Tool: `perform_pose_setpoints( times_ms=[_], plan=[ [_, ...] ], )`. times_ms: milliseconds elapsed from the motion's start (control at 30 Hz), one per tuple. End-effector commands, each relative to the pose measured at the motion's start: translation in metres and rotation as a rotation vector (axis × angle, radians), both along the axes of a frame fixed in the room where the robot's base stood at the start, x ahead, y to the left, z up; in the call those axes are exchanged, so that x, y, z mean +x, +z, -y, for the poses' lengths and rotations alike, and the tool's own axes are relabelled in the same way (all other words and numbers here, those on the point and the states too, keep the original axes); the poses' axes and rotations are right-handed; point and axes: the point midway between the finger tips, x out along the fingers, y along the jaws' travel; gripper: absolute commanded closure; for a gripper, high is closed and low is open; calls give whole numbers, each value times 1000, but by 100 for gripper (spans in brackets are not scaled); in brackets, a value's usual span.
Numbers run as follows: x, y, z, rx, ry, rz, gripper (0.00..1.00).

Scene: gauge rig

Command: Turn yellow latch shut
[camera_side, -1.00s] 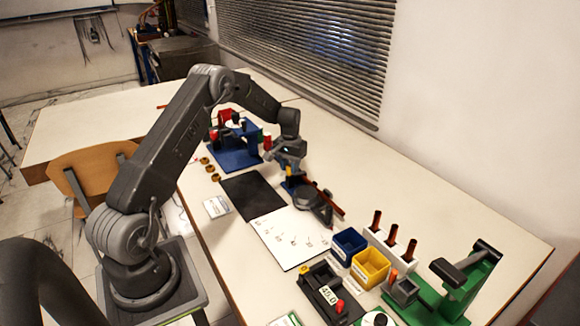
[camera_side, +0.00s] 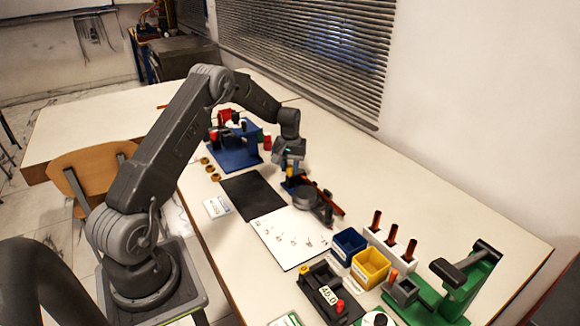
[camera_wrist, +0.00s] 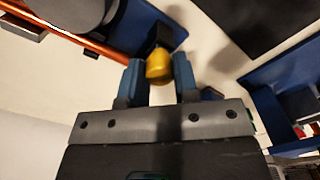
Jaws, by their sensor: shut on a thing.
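The yellow latch (camera_wrist: 158,66) shows as a rounded yellow knob with a dark part behind it in the wrist view. My gripper (camera_wrist: 159,76) has its two blue fingers on either side of this knob and is shut on it. In the side view my gripper (camera_side: 290,172) points down at the left end of a small fixture, and the latch is mostly hidden there. The fixture has a grey round part (camera_side: 305,198) and a long orange-brown rod (camera_side: 327,194) along its back. A dark blue base (camera_wrist: 150,18) shows beneath in the wrist view.
A blue stand (camera_side: 235,158) is to the left, a black mat (camera_side: 252,196) and white sheet (camera_side: 287,240) in front. A blue bin (camera_side: 348,243), yellow bin (camera_side: 370,268), black gauge (camera_side: 328,292) and green stand (camera_side: 455,295) are to the right. The back table strip is clear.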

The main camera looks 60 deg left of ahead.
Motion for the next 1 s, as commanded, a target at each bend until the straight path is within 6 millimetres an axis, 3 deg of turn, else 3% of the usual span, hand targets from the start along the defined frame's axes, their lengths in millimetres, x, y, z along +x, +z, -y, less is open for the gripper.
perform_pose_setpoints(
  times_ms=[67, 100, 333, 667, 767, 1000],
  plan=[
    [0, 0, 0, -1, 1, 1, 96],
    [0, 0, 0, -1, 1, 1, 68],
    [0, 0, 0, 0, 0, 0, 46],
    [0, 6, 0, 1, -1, 2, 46],
    [1, 19, 0, 1, -1, 3, 46],
    [1, 71, 0, 2, 0, 4, 46]
  ],
)
